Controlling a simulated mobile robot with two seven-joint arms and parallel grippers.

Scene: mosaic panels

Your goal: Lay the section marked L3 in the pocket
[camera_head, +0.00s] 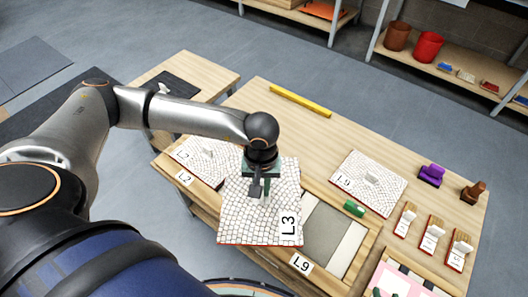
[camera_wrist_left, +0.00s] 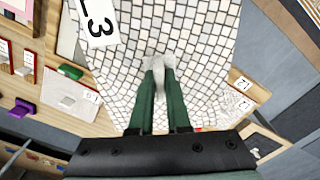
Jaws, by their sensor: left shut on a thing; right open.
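The section marked L3 (camera_head: 245,220), a white mosaic panel with a reddish edge, is in my left gripper (camera_head: 264,196). In the left wrist view, the green fingers (camera_wrist_left: 160,72) are shut on a pale grip on the mosaic face; the L3 label (camera_wrist_left: 97,20) shows at upper left. The panel appears raised above the wooden frame and covers part of it. To its right, a bare grey pocket floor (camera_head: 328,232) shows; the pocket's left part is hidden. My right gripper is not in view.
The L2 mosaic section (camera_head: 198,155) lies at left, behind an L2 tag (camera_head: 184,178). A green block (camera_head: 354,208) sits by the pocket. An L9 tag (camera_head: 301,262) is on the frame's front. A yellow bar (camera_head: 300,101) lies behind.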

